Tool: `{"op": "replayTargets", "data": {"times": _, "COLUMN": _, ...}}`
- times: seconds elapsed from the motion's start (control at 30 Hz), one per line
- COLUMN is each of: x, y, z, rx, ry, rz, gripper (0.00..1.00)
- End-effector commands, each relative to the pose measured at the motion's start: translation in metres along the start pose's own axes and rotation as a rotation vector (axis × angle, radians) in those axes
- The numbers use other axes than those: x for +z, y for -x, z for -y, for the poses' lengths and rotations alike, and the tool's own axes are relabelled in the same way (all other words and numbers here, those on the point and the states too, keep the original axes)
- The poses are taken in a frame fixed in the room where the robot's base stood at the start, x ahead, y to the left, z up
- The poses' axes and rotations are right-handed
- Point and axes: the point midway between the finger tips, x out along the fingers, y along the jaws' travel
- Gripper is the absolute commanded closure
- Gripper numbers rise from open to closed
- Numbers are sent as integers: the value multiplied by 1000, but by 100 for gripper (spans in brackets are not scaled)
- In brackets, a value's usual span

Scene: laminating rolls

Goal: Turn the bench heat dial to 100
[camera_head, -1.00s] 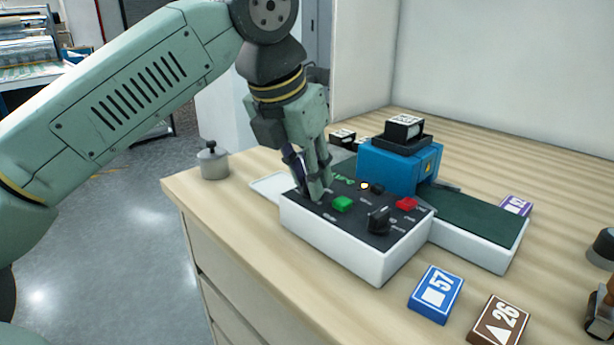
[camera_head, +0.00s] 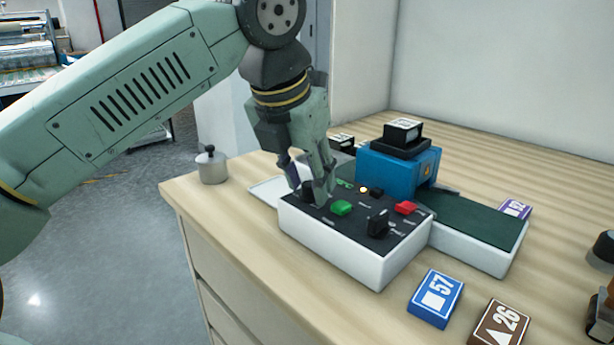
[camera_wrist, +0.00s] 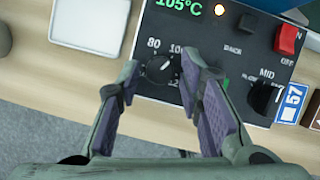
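The heat dial (camera_wrist: 160,69) is a black knob on the dark top of the white control box (camera_head: 345,250). In the wrist view it sits between my fingertips, with the labels 80 and 100 above it. Its pale mark seems to point up and right, near 100; the exact setting is unclear. The green display (camera_wrist: 178,7) reads 105°C. My gripper (camera_wrist: 161,72) is open around the dial, with gaps visible on both sides. In the head view my gripper (camera_head: 310,190) is low over the box's left end and the dial (camera_head: 307,190) is partly hidden.
A green button (camera_head: 342,208), a red switch (camera_head: 405,208) and a second black knob (camera_head: 378,223) share the panel. A blue laminator unit (camera_head: 395,165) stands behind. Cards marked 57 (camera_head: 436,297) and 26 (camera_head: 497,325) lie in front. A grey weight (camera_head: 212,168) stands at left.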

Motion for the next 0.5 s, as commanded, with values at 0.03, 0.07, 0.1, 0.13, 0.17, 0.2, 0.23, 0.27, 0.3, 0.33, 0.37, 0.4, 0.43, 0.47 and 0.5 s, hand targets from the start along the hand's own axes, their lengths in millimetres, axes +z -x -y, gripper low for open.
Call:
{"op": "replayTargets", "data": {"times": 0.03, "x": 0, "y": 0, "z": 0, "rx": 0, "ry": 0, "rz": 1, "gripper": 61}}
{"op": "replayTargets", "data": {"times": 0.07, "x": 0, "y": 0, "z": 0, "rx": 0, "ry": 0, "rz": 1, "gripper": 59}}
{"op": "replayTargets", "data": {"times": 0.1, "x": 0, "y": 0, "z": 0, "rx": 0, "ry": 0, "rz": 1, "gripper": 58}}
{"op": "replayTargets", "data": {"times": 0.13, "x": 0, "y": 0, "z": 0, "rx": 0, "ry": 0, "rz": 1, "gripper": 58}}
{"op": "replayTargets", "data": {"times": 0.17, "x": 0, "y": 0, "z": 0, "rx": 0, "ry": 0, "rz": 1, "gripper": 58}}
{"op": "replayTargets", "data": {"times": 0.2, "x": 0, "y": 0, "z": 0, "rx": 0, "ry": 0, "rz": 1, "gripper": 58}}
{"op": "replayTargets", "data": {"times": 0.23, "x": 0, "y": 0, "z": 0, "rx": 0, "ry": 0, "rz": 1, "gripper": 58}}
{"op": "replayTargets", "data": {"times": 0.27, "x": 0, "y": 0, "z": 0, "rx": 0, "ry": 0, "rz": 1, "gripper": 58}}
{"op": "replayTargets", "data": {"times": 0.3, "x": 0, "y": 0, "z": 0, "rx": 0, "ry": 0, "rz": 1, "gripper": 58}}
{"op": "replayTargets", "data": {"times": 0.33, "x": 0, "y": 0, "z": 0, "rx": 0, "ry": 0, "rz": 1, "gripper": 58}}
{"op": "replayTargets", "data": {"times": 0.37, "x": 0, "y": 1, "z": 0, "rx": 0, "ry": 0, "rz": 1, "gripper": 58}}
{"op": "replayTargets", "data": {"times": 0.4, "x": 0, "y": 2, "z": 0, "rx": 0, "ry": 0, "rz": 1, "gripper": 58}}
{"op": "replayTargets", "data": {"times": 0.43, "x": 0, "y": 3, "z": 0, "rx": 0, "ry": 0, "rz": 1, "gripper": 58}}
{"op": "replayTargets", "data": {"times": 0.47, "x": 0, "y": 6, "z": 0, "rx": 1, "ry": 0, "rz": 1, "gripper": 58}}
{"op": "replayTargets", "data": {"times": 0.5, "x": 1, "y": 10, "z": 0, "rx": 1, "ry": 0, "rz": 1, "gripper": 58}}
